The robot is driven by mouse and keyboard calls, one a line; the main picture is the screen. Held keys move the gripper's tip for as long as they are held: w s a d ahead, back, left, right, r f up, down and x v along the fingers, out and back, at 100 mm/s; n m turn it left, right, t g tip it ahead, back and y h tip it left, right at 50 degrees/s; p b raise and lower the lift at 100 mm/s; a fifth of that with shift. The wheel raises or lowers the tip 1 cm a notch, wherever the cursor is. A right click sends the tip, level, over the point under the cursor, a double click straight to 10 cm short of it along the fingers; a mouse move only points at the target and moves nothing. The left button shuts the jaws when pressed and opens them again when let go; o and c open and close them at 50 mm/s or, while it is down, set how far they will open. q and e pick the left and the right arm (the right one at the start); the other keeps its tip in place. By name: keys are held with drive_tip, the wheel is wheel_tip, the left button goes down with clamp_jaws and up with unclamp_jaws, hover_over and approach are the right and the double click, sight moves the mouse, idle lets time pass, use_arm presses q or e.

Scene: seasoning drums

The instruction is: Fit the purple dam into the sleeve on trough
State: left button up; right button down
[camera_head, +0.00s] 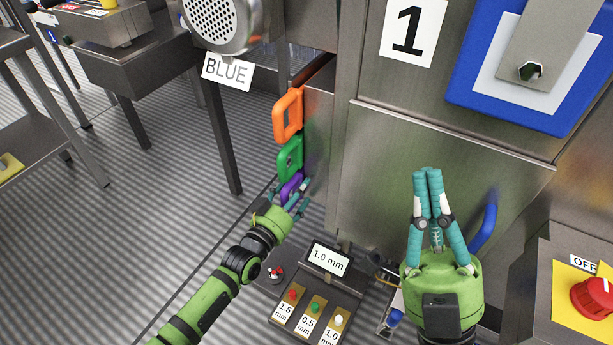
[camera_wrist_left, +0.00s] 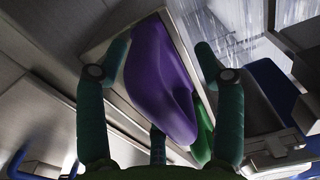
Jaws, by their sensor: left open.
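The purple dam (camera_head: 291,187) shows as a purple handle low on the left side of the steel cabinet, just below a green one. My left gripper (camera_head: 302,196) is at the purple handle and partly covers it. In the left wrist view the purple part (camera_wrist_left: 160,80) lies between the open fingers (camera_wrist_left: 164,62), with a visible space on the right; contact on the left is unclear. My right gripper (camera_head: 427,172) points upward in front of the cabinet with its fingers together and nothing seen between them. I cannot make out the sleeve or the trough.
Orange (camera_head: 288,114) and green (camera_head: 290,158) handles sit above the purple one. A blue handle (camera_head: 485,228) is at the cabinet's right.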

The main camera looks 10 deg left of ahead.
use_arm(q)
clamp_jaws()
drive_tip(key=shift+w+r, duration=0.1)
drive_tip(key=shift+r, duration=0.1)
